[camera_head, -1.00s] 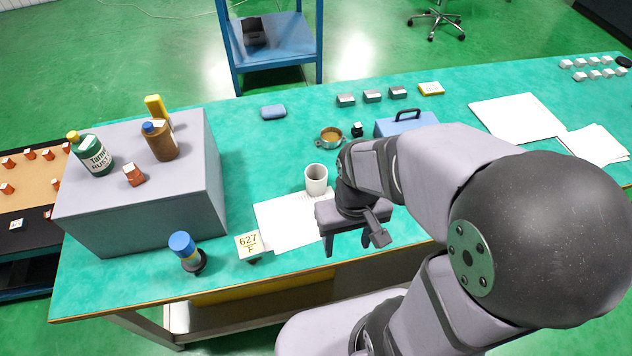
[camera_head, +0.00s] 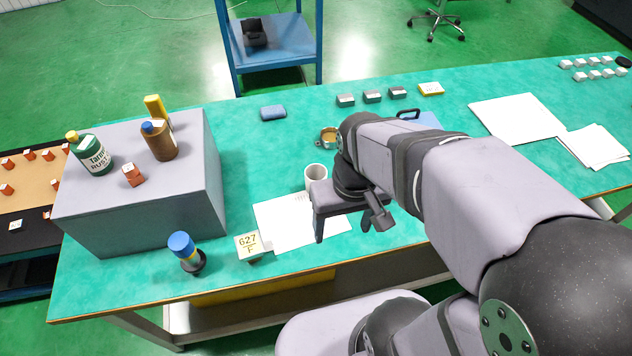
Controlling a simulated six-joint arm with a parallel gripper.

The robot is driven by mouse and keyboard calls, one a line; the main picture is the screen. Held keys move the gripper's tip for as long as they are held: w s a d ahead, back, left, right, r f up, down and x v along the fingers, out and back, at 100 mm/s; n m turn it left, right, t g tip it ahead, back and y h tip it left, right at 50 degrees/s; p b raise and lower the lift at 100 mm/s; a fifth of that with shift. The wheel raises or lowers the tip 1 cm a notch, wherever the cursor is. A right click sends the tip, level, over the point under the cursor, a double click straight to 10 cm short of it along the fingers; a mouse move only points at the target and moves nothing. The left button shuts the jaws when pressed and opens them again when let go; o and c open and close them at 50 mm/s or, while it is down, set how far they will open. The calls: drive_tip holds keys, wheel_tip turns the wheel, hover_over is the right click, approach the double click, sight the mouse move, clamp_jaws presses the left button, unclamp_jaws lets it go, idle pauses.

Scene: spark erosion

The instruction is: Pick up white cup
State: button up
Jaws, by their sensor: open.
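The white cup (camera_head: 315,176) stands upright on the green bench top, at the back edge of a white paper sheet (camera_head: 283,222). Its lower right part is hidden behind my gripper. My gripper (camera_head: 342,232) is open and empty, pointing down just in front and to the right of the cup in the picture. Its two fingers are apart. I cannot tell whether it touches the cup.
A grey box (camera_head: 140,205) with bottles stands at the left. A brass-coloured bowl (camera_head: 327,138) sits behind the cup. Small blocks line the back.

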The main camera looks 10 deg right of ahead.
drive_tip(key=w+a+t+y+b, duration=0.2)
drive_tip(key=w+a+t+b, duration=0.25)
drive_tip(key=w, duration=0.45)
drive_tip(key=w+a+t+y+b, duration=0.1)
drive_tip(key=w+a+t+b, duration=0.4)
drive_tip(key=w, duration=0.4)
drive_tip(key=m+t+h+b, duration=0.3)
drive_tip(key=m+h+b, duration=0.2)
drive_tip(key=h+b, duration=0.5)
hover_over(317, 167)
drive_tip(key=s+a, duration=0.2)
drive_tip(key=s, duration=0.4)
drive_tip(key=y, duration=0.1)
drive_tip(key=f, duration=1.2)
drive_tip(key=shift+w+d+f, duration=0.1)
drive_tip(key=shift+d, duration=0.15)
drive_tip(key=shift+x, duration=0.85)
drive_tip(key=shift+t, duration=0.25)
drive_tip(key=shift+a+b+x, duration=0.2)
drive_tip(key=shift+b+x, duration=0.05)
drive_tip(key=shift+x, duration=1.15)
drive_tip(key=shift+a+b+x, duration=0.2)
drive_tip(key=shift+b+x, duration=0.05)
drive_tip(key=shift+x, duration=1.15)
drive_tip(key=shift+w, duration=0.2)
